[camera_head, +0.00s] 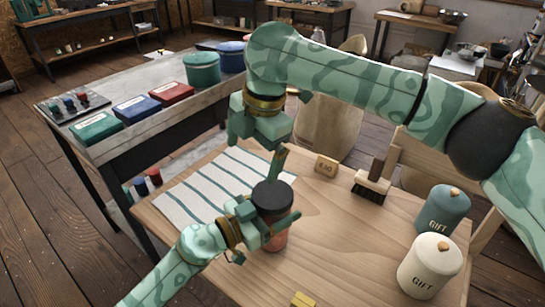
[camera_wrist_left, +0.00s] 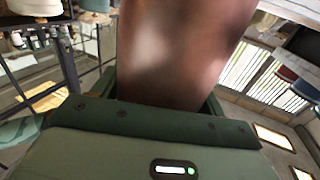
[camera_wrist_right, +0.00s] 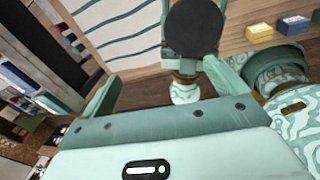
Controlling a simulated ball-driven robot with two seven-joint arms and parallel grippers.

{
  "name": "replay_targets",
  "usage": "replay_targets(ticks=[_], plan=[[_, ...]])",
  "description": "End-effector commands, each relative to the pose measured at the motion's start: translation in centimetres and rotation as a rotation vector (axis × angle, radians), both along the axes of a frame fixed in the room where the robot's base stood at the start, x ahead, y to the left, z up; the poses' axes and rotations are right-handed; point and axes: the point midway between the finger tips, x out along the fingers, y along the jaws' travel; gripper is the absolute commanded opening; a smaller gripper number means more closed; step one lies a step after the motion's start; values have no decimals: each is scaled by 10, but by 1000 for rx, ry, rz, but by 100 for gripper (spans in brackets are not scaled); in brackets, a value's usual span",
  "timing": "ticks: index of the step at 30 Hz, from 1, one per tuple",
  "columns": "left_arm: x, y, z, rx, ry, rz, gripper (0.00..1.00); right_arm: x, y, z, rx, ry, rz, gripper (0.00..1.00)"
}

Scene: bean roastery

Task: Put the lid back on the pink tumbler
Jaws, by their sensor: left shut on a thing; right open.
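The pink tumbler (camera_head: 277,242) stands at the table's front left and also fills the left wrist view (camera_wrist_left: 180,55). My left gripper (camera_head: 268,226) is shut around its side. The dark lid (camera_head: 272,194) covers the tumbler's top; I cannot tell whether it is fully seated. It shows as a black disc in the right wrist view (camera_wrist_right: 195,28). My right gripper (camera_head: 258,150) is open and empty, above and behind the lid, apart from it. The tumbler's lower part is partly hidden by my left gripper.
A striped cloth (camera_head: 205,187) lies behind left. A small sign (camera_head: 326,164) and a brush (camera_head: 372,187) stand at the back. Blue-green (camera_head: 443,212) and white (camera_head: 424,265) canisters stand at right. A yellow box (camera_head: 302,299) is at the front edge. The table's middle is clear.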

Motion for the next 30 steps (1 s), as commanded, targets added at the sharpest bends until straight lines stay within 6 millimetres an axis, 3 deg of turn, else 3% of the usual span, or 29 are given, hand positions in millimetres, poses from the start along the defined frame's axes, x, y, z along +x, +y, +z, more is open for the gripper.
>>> replay_targets(ticks=[3, 8, 20, 30], plan=[[0, 0, 0, 1, 1, 0, 9, -15, -19, -3, -103, 67, 94, 97], [0, 0, 0, 1, 1, 0, 9, -16, -35, -4, -188, 69, 153, 97], [0, 0, 0, 1, 1, 0, 9, -15, -37, -7, -203, 64, 159, 97], [0, 0, 0, 1, 1, 0, 9, -15, -37, -52, -203, 67, 159, 97]])
